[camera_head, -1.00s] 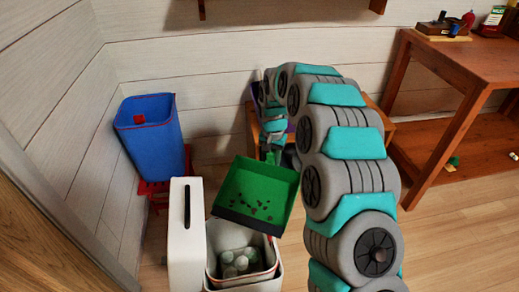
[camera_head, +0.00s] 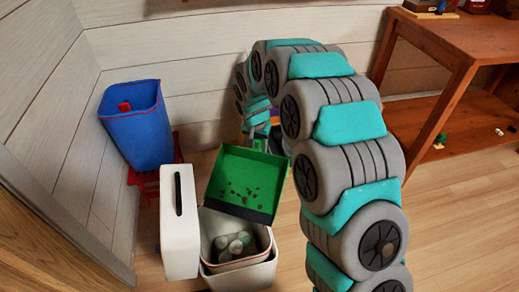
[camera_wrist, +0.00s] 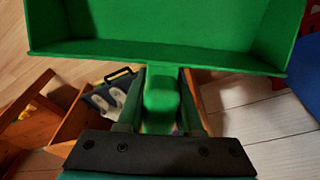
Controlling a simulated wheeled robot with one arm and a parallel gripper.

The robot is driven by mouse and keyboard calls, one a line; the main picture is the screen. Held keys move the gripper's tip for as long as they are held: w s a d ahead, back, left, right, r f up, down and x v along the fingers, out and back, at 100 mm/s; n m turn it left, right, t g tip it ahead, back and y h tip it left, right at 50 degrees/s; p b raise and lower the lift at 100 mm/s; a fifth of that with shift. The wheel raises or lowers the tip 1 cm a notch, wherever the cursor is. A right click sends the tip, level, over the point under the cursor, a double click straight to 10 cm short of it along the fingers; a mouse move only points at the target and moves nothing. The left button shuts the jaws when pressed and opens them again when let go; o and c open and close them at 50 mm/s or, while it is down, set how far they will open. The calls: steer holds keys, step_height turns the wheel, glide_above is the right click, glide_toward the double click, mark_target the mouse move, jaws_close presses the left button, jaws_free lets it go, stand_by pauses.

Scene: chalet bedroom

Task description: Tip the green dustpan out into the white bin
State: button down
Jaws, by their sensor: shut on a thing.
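The green dustpan (camera_head: 246,172) is held tilted, its dark front lip low at the back rim of the white bin (camera_head: 262,274). Small brown crumbs lie scattered on its pan. My gripper (camera_wrist: 160,115) is shut on the dustpan's green handle, which shows between the fingers in the wrist view; in the head view my arm mostly hides the gripper. The bin is open, its lid standing upright on the left side, and several pale round things lie inside. I cannot tell whether the lip touches the rim.
A blue bin (camera_head: 140,130) stands on a red stand (camera_head: 146,182) left of the white bin, near the wall. A wooden table (camera_head: 440,45) with a low shelf is at the right. The floor (camera_head: 460,215) at the right front is clear.

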mark_target(256, 142)
steer(key=s+r+t+b, duration=0.1)
steer(key=b, duration=0.1)
steer(key=shift+a+r+b, duration=0.1)
steer(key=shift+r+b, duration=0.2)
steer(key=shift+r, duration=0.1)
steer(key=shift+s+r+t+h+b, duration=0.3)
steer(key=shift+s+r+t+b, duration=0.3)
steer(key=shift+b, duration=0.25)
steer(key=s+r+b, duration=0.1)
steer(key=b, duration=0.1)
steer(key=r+t+b, duration=0.1)
steer(key=shift+s+a+r+t+b, duration=0.3)
steer(key=shift+s+a+r+b, duration=0.05)
steer(key=shift+a+r, duration=0.05)
steer(key=s+a+r+t+h+b, duration=0.1)
steer(key=s+r+t+b, duration=0.1)
steer(key=s+r+b, duration=0.2)
steer(key=shift+s+t+b, duration=0.3)
steer(key=shift+t+b, duration=0.1)
steer(key=shift+b, duration=1.15)
steer(key=shift+w, duration=0.1)
